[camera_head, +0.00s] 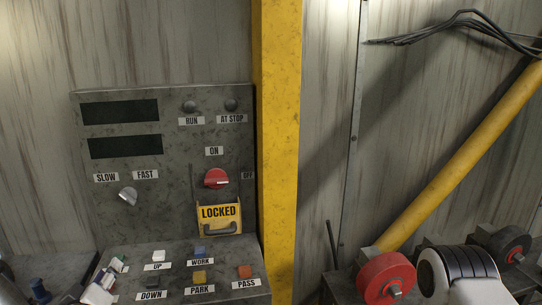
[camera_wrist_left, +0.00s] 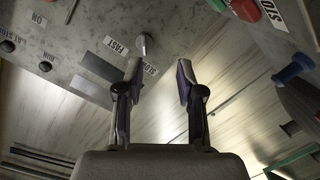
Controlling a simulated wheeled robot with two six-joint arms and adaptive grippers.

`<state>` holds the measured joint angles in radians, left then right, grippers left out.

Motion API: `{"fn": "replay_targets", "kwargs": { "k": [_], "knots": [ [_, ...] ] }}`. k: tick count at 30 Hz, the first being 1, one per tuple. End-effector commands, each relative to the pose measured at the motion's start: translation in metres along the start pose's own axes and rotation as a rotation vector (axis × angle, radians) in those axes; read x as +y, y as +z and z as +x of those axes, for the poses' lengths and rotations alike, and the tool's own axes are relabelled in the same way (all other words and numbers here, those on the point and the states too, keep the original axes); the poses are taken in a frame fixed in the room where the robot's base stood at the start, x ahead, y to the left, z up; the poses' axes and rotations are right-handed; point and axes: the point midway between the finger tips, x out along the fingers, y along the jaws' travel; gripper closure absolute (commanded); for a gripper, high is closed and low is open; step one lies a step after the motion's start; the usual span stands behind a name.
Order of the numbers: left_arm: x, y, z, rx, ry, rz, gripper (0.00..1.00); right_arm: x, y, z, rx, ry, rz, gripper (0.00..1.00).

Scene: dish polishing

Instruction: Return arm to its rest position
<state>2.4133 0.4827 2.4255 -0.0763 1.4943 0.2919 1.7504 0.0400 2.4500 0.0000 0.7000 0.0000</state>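My left gripper (camera_wrist_left: 159,72) shows in the left wrist view with its two fingers apart and nothing between them. The silver speed knob (camera_wrist_left: 143,45) lies just beyond the left fingertip, below the tilted control panel's labels; I cannot tell how far off it is. In the head view the knob (camera_head: 128,196) stands under the SLOW and FAST labels, with no gripper fingers clearly seen at it. Where the left fingers are in the head view I cannot tell. My right gripper is not in view.
The control panel (camera_head: 100,215) has a red switch (camera_head: 216,179), a yellow LOCKED plate (camera_head: 219,213) and several buttons. A yellow post (camera_head: 277,150) stands beside it. At right are a red wheel (camera_head: 372,281), a black wheel (camera_head: 513,241) and a white black-banded body (camera_head: 431,272).

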Motion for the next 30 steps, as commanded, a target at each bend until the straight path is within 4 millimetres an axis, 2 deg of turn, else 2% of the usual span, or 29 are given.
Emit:
{"fn": "replay_targets", "kwargs": {
  "k": [8, 11, 13, 14, 17, 18, 21, 23, 25, 27, 30],
  "knots": [
    [-0.038, 0.090, -0.016, -0.204, -0.069, 0.122, 0.62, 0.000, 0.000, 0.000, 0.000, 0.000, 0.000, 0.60],
    [-0.058, 0.134, -0.031, -0.324, -0.106, 0.182, 0.62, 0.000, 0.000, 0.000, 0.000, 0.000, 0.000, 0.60],
    [-0.075, 0.170, -0.048, -0.433, -0.137, 0.235, 0.62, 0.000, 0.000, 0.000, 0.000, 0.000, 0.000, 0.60],
    [-0.084, 0.188, -0.058, -0.491, -0.154, 0.261, 0.62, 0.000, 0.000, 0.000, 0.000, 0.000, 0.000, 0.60],
    [-0.119, 0.250, -0.106, -0.723, -0.216, 0.367, 0.62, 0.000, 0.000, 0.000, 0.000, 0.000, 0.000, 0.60],
    [-0.133, 0.273, -0.131, -0.830, -0.242, 0.414, 0.62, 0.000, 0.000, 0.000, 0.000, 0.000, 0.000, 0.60],
    [-0.163, 0.314, -0.194, -1.089, -0.297, 0.526, 0.62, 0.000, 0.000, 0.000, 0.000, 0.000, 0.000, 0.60],
    [-0.174, 0.326, -0.227, -1.229, -0.321, 0.587, 0.62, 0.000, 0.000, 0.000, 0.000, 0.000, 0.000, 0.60],
    [-0.182, 0.326, -0.251, -1.358, -0.348, 0.631, 0.62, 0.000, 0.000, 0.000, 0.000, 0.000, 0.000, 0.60],
    [-0.186, 0.326, -0.265, -1.431, -0.357, 0.652, 0.62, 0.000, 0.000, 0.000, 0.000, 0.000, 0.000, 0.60],
    [-0.187, 0.326, -0.269, -1.461, -0.350, 0.668, 0.62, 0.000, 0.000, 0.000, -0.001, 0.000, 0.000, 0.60]
  ]
}}
